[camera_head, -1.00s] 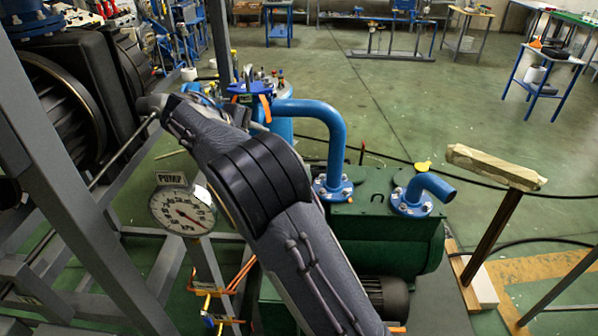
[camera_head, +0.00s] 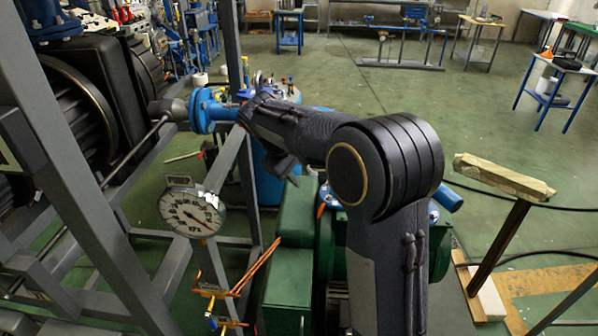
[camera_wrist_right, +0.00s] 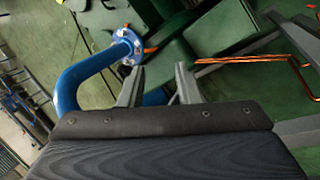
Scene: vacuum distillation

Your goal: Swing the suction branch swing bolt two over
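My right arm crosses the middle of the head view, and its hand is beside the blue flange (camera_head: 203,110) on the suction line. The right gripper (camera_head: 284,172) shows only in part there, small and dark, pointing down. In the right wrist view the two fingers of the right gripper (camera_wrist_right: 158,86) stand apart with nothing between them. Beyond them a blue bent pipe (camera_wrist_right: 78,82) ends in a bolted flange (camera_wrist_right: 124,46) on green machinery. I cannot make out swing bolt two in either view. My left gripper is not in view.
A grey frame (camera_head: 70,170) and a round dial gauge (camera_head: 192,212) stand at the left. The green pump (camera_head: 290,270) is below my arm. A wooden block on a post (camera_head: 503,178) is at the right. The floor beyond is mostly open.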

